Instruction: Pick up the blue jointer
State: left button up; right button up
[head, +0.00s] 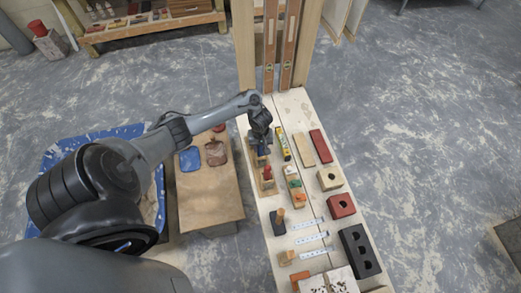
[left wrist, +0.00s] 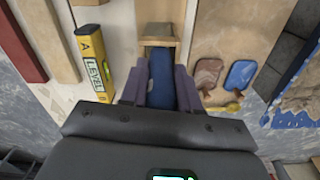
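The blue jointer (left wrist: 161,72) shows in the left wrist view as a long blue handle at a small wooden stand (left wrist: 159,41). My left gripper (left wrist: 161,92) has one finger on each side of the handle, and the blue fills the gap between them. I cannot tell whether the fingers press on it. In the head view my left gripper (head: 261,146) points down at the left edge of the table, over the wooden stand, and mostly hides the jointer. My right gripper is not in view.
A yellow level (left wrist: 94,62) lies close beside the gripper. A red-handled tool (head: 267,173) stands just nearer on the bench (head: 262,218). Bricks, blocks and rulers fill its right and near parts. A lower wooden table (head: 205,200) with trowels stands left.

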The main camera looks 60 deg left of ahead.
pick_arm(q)
grip_shut()
notch_tip(320, 180, up, 18)
jog(key=p, duration=1.1)
jog(key=shift+o, duration=1.1)
grip_release()
grip_shut()
